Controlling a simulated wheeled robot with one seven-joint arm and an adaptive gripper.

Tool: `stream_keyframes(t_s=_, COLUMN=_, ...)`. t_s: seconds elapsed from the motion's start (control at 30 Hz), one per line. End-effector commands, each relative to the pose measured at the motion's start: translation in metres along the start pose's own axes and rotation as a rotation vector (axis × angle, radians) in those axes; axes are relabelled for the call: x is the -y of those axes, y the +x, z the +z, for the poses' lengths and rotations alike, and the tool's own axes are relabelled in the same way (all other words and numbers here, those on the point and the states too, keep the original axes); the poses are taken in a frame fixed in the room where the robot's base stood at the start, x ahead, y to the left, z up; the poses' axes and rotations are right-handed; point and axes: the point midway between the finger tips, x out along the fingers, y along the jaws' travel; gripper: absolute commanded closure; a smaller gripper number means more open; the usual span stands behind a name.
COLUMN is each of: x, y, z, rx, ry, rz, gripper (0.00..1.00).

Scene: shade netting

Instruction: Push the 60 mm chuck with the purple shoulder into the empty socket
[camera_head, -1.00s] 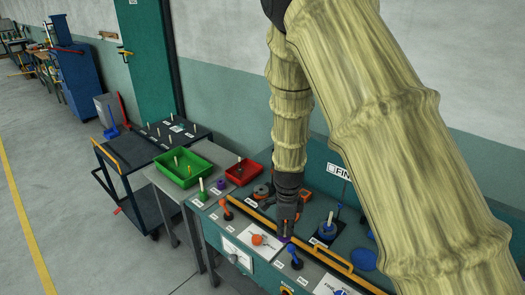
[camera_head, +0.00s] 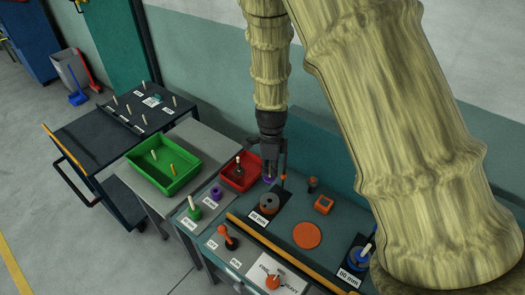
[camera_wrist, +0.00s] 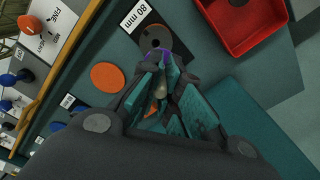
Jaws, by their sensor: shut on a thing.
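My gripper (camera_head: 271,165) is shut on the chuck with the purple shoulder (camera_head: 269,180). In the wrist view the purple shoulder (camera_wrist: 153,58) shows at the fingertips, with a pale post (camera_wrist: 160,86) between the fingers; the rest of the chuck is hidden. Just in front of it on the bench is a grey round block with a hole (camera_head: 269,201), on a dark plate labelled in mm; it also shows in the wrist view (camera_wrist: 156,37). The chuck looks apart from the block in the head view. I cannot tell which socket is the empty 60 mm one.
A red tray (camera_head: 233,183) stands close behind-left of my gripper. A second purple ring (camera_head: 216,193) and a green piece (camera_head: 195,212) stand left. A yellow rail (camera_head: 285,255) runs along the front.

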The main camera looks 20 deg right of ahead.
Motion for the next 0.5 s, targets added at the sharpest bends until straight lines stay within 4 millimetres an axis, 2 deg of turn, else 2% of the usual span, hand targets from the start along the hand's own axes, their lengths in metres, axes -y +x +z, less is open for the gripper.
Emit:
stream_keyframes(t_s=0.3, x=-0.019, y=0.007, z=-0.008, rx=0.007, ry=0.000, rz=-0.018, gripper=1.00)
stream_keyframes(t_s=0.5, x=-0.013, y=0.028, z=-0.004, rx=0.005, ry=0.000, rz=-0.013, gripper=1.00)
